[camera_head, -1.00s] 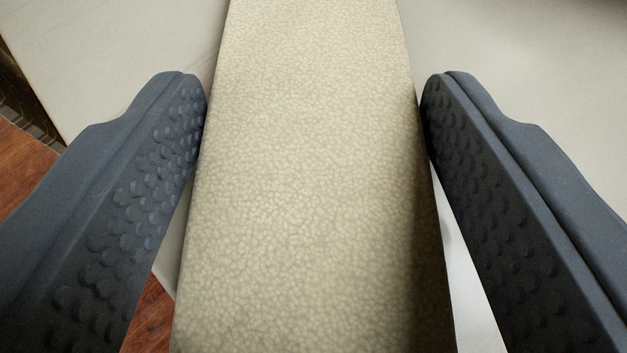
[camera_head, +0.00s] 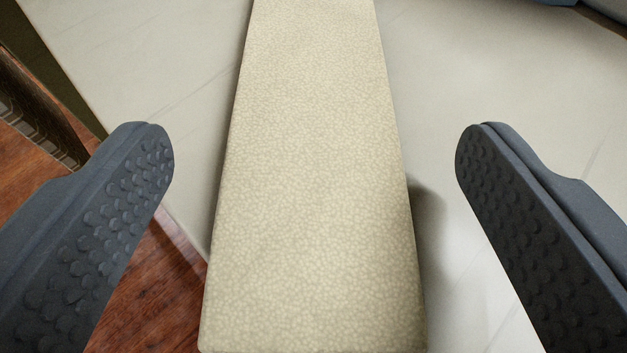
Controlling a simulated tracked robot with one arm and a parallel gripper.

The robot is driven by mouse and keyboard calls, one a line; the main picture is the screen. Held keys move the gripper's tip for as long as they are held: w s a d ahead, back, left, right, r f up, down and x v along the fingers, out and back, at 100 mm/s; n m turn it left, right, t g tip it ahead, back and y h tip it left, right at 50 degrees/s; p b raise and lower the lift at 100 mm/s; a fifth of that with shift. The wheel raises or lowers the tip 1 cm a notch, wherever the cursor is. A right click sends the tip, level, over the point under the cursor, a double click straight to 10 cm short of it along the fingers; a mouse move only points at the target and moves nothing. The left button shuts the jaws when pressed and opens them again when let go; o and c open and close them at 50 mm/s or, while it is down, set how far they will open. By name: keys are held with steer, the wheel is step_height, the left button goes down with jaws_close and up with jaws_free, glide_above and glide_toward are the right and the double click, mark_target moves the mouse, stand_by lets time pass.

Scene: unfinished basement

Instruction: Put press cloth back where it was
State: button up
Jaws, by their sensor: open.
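The press cloth (camera_head: 315,180) is a long, cream, pebble-patterned folded piece in the middle of the head camera view. It lies on a pale, light-grey surface (camera_head: 480,100), and its near end reaches past the edge of that surface over the reddish floor. My gripper (camera_head: 315,150) is open, with one dark ribbed finger on each side of the cloth. There is a clear gap between each finger and the cloth. The cloth's far end is cut off by the top of the picture.
Reddish-brown wood flooring (camera_head: 160,290) shows below the surface's edge at the lower left. A dark brown piece with a ridged edge (camera_head: 40,110) stands at the left. A blue-grey thing is partly in view at the top right. The pale surface right of the cloth is clear.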

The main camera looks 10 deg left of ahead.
steer(key=p+v, duration=0.1)
steer(key=v, duration=0.8)
steer(key=shift+p, duration=0.35)
step_height(320, 180, up, 22)
steer(key=w+d+t+h, duration=0.1)
steer(key=w+d+h, duration=0.1)
steer(key=h, duration=0.1)
steer(key=s+a+r, duration=0.1)
steer(key=s+r, duration=0.4)
steer(key=r, duration=0.3)
steer(key=s+a+r+m, duration=0.1)
steer(key=s+a+r, duration=0.1)
steer(key=s+r, duration=0.3)
steer(key=s+a+r+t+y, duration=0.1)
steer(key=s+r, duration=0.4)
steer(key=r, duration=0.7)
steer(key=shift+a+r+m, duration=0.35)
steer(key=shift+a+m, duration=0.05)
steer(key=shift+a, duration=0.1)
steer(key=shift+r, duration=0.1)
